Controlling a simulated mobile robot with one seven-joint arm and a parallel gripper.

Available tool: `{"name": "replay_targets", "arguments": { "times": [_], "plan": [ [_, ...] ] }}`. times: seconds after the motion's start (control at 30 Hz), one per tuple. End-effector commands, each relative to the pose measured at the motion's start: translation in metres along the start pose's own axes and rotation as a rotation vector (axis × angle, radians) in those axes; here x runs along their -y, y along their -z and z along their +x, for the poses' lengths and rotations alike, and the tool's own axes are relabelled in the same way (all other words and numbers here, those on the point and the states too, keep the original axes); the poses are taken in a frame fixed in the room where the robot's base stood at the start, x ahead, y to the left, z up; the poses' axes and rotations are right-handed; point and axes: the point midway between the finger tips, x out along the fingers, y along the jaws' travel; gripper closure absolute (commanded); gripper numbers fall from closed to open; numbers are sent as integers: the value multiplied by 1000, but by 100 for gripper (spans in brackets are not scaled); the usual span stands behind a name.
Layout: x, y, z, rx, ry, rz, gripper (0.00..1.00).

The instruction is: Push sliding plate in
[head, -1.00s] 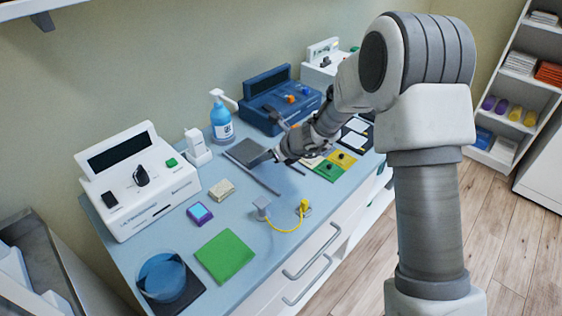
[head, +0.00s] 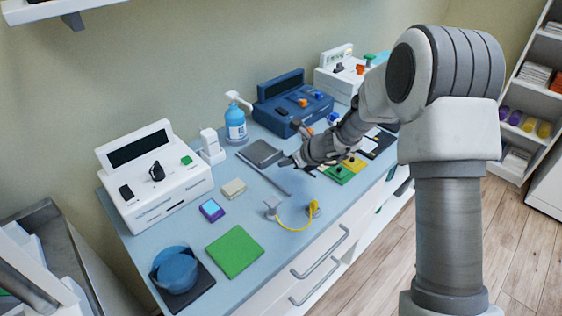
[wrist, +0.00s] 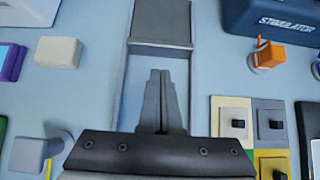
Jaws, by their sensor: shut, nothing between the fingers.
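The sliding plate (head: 262,152) is a flat dark grey plate lying on the blue tabletop in the head view. In the wrist view the plate (wrist: 162,20) is at the top, with a raised lip along its near edge. Thin grey rails (wrist: 122,95) run along both sides of a bare channel in front of it. My gripper (head: 285,162) is low over the channel at the plate's near right end. In the wrist view my gripper (wrist: 160,72) has its fingers together and empty, pointing at the lip with a small gap showing. The fingertips' exact height is unclear.
A blue stimulator box (head: 290,103) and a blue pump bottle (head: 236,126) stand behind the plate. Coloured tiles with knobs (wrist: 257,120) lie right of the channel. A beige block (head: 233,188) and a yellow cable (head: 295,226) are to the left and front.

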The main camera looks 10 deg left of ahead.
Motion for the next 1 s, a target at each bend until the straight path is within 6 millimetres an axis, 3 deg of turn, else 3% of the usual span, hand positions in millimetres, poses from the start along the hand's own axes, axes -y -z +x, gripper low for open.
{"name": "replay_targets", "arguments": {
  "times": [0.1,0.3,0.5,0.87,1.0],
  "plan": [
    [5,4,-4,-2,1,1,100],
    [6,3,-54,-1,4,0,100],
    [6,3,-89,-2,3,1,100],
    [4,3,-108,-3,0,-18,100],
    [-6,-9,-133,-2,-9,-167,100]
  ]
}}
